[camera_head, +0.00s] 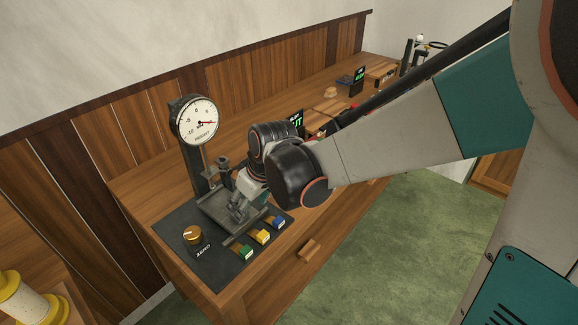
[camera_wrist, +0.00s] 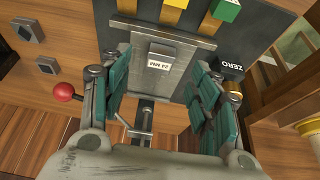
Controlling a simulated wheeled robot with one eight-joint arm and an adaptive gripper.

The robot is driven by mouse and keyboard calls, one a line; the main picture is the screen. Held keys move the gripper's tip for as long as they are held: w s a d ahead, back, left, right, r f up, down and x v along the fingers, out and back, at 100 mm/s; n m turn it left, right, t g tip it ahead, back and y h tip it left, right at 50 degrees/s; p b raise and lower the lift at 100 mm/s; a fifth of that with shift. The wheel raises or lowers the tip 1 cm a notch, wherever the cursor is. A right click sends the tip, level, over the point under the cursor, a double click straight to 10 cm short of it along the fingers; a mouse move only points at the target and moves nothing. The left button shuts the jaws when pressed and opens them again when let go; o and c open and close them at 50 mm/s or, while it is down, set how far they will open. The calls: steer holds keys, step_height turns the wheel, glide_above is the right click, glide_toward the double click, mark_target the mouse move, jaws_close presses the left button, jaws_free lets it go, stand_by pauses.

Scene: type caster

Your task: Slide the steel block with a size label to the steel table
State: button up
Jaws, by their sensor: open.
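A small steel block with a white "24 MM" label (camera_wrist: 160,58) shows between my fingers in the wrist view. It appears to rest on the grey steel table (camera_wrist: 196,50) of the gauge stand. The steel table also shows in the head view (camera_head: 212,208), below the dial. My gripper (camera_head: 243,208) is low over it and hides the block there. In the wrist view, my gripper (camera_wrist: 160,95) is open, with a teal-padded finger on each side of the block and a visible gap to it.
A dial gauge (camera_head: 197,121) stands on a post behind the steel table. A gold ZERO knob (camera_head: 193,236) and green (camera_head: 245,252), yellow (camera_head: 262,237) and blue (camera_head: 279,223) keys line the front of the dark base. A red ball knob (camera_wrist: 65,92) shows at left.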

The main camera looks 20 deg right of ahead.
steer(key=v, duration=0.6)
steer(key=shift+s, duration=0.3)
steer(key=shift+f, duration=0.1)
steer(key=s+d+r+m+t+h, duration=0.1)
steer(key=s+d+r+m, duration=0.1)
steer(key=s+d, duration=0.4)
steer(key=s+d+r+m+t+h, duration=0.1)
steer(key=s+d+r+m+t, duration=0.1)
steer(key=s+d, duration=0.5)
steer(key=s+r+m, duration=0.1)
steer(key=m, duration=0.1)
steer(key=shift+m+t, duration=0.3)
steer(key=shift+m, duration=0.1)
steer(key=shift+s, duration=0.1)
